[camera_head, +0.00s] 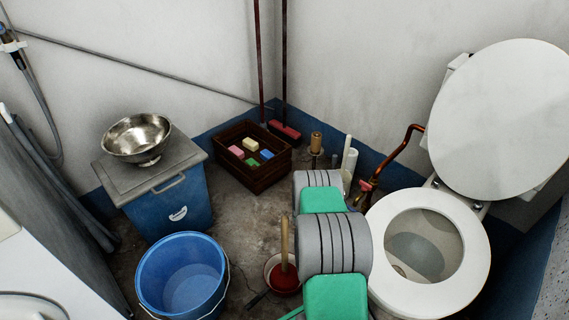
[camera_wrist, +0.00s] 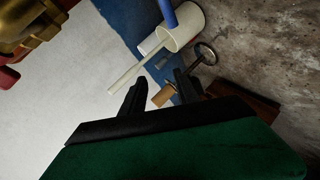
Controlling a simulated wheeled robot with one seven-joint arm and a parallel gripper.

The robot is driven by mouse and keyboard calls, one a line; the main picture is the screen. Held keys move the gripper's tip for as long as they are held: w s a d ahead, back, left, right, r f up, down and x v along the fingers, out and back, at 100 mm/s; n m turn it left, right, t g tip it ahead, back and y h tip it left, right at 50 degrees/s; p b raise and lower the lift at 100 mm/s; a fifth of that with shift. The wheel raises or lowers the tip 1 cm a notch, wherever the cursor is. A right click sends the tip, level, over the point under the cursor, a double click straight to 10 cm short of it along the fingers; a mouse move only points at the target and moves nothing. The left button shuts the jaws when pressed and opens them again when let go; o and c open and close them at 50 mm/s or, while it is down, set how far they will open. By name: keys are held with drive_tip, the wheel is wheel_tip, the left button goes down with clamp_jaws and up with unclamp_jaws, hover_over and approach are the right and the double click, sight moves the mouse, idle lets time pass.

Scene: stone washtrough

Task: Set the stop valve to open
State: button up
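The stop valve shows in the head view as a red handle and brass fitting (camera_head: 366,187) at the lower end of a copper pipe (camera_head: 399,152), left of the toilet. In the wrist view, a large brass body (camera_wrist: 28,25) with a bit of red (camera_wrist: 8,78) is cut off at the top left corner, likely the valve. My gripper (camera_wrist: 160,78) shows two black fingers spread apart with nothing clearly held. A tan cylinder (camera_wrist: 163,95) shows between them, seemingly beyond. The valve lies off to the fingers' left in that view. In the head view my arm hides the fingers.
The toilet (camera_head: 440,225) stands close right of my arm. A white cup (camera_wrist: 182,30) with a blue stick is against the wall. A blue bucket (camera_head: 182,275), a plunger (camera_head: 284,270) and a wooden crate (camera_head: 257,184) stand left. Bare floor shows between bucket and crate.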

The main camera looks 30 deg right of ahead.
drive_tip(key=w+a+r+m+g+y+p, duration=0.1)
drive_tip(key=w+a+r+m+y, duration=0.2)
drive_tip(key=a+r, duration=0.8)
drive_tip(key=s+a+r+g+y+p, duration=0.1)
drive_tip(key=s+a+r+y, duration=0.1)
drive_tip(key=a+r, duration=0.6)
wheel_tip(320, 180, up, 3)
drive_tip(key=shift+a+f+y, duration=0.15)
drive_tip(key=shift+a+y, duration=0.25)
drive_tip(key=shift+s, duration=0.1)
